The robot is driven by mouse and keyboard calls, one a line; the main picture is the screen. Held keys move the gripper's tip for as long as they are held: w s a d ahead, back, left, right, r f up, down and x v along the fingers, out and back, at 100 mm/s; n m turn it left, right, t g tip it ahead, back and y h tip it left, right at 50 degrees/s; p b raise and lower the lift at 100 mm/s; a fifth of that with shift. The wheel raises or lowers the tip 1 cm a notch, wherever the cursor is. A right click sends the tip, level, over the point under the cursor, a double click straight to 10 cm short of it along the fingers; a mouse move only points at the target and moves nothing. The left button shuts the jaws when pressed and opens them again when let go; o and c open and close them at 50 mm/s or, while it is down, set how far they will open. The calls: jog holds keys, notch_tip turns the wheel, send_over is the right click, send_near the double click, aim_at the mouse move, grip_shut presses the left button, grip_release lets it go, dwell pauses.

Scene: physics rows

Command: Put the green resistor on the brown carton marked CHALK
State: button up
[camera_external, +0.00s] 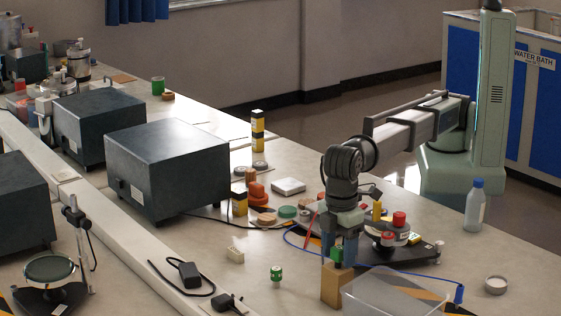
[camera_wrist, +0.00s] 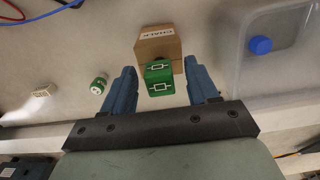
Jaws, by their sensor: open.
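The green resistor (camera_wrist: 158,78) is a small green block with white resistor symbols. In the wrist view it overlaps the near part of the brown carton (camera_wrist: 158,46), whose white label reads CHALK. In the external view the resistor (camera_external: 337,256) appears at the top of the upright carton (camera_external: 334,287), partly hidden by my fingers; it looks to rest there, though the contact is not clear. My gripper (camera_wrist: 161,72) is open, with one finger on each side of the resistor and visible gaps. In the external view my gripper (camera_external: 341,248) points down over the carton.
A clear plastic box (camera_external: 390,295) stands right of the carton, near a blue cable. A green-and-white cylinder (camera_external: 277,275) and a pale block (camera_external: 235,255) stand to the left. Behind my gripper are a round-based stand with a red-topped piece and several small coloured objects.

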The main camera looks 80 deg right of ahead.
aim_at(339, 247)
notch_tip(339, 247, up, 12)
dwell(0.6)
jog(key=shift+r, duration=0.1)
